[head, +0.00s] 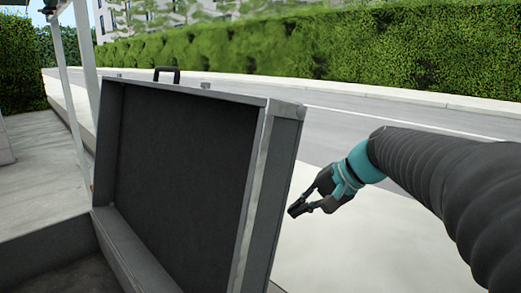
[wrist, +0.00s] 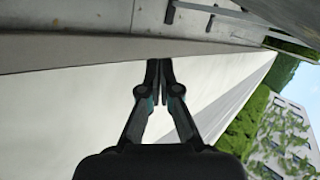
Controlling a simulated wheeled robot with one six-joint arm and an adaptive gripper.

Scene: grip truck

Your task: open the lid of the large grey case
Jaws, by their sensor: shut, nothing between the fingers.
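The large grey case stands open in the head view. Its lid (head: 275,190) is raised and close to upright, with the dark lining of its inside facing me. A black handle (head: 166,73) and a small latch (head: 205,86) show on the lid's top edge. The lower part of the case (head: 55,240) is at the bottom left, cut off by the picture's edge. My gripper (head: 294,210) is to the right of the lid, its fingertips near the lid's side. In the wrist view the fingertips (wrist: 159,66) meet with nothing between them. Whether they touch the lid is unclear.
A light pavement (head: 350,240) and a grey road (head: 350,130) lie beyond the case. A hedge (head: 400,50) runs along the far side. White posts (head: 68,100) stand at the left. Open room surrounds my gripper on the right.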

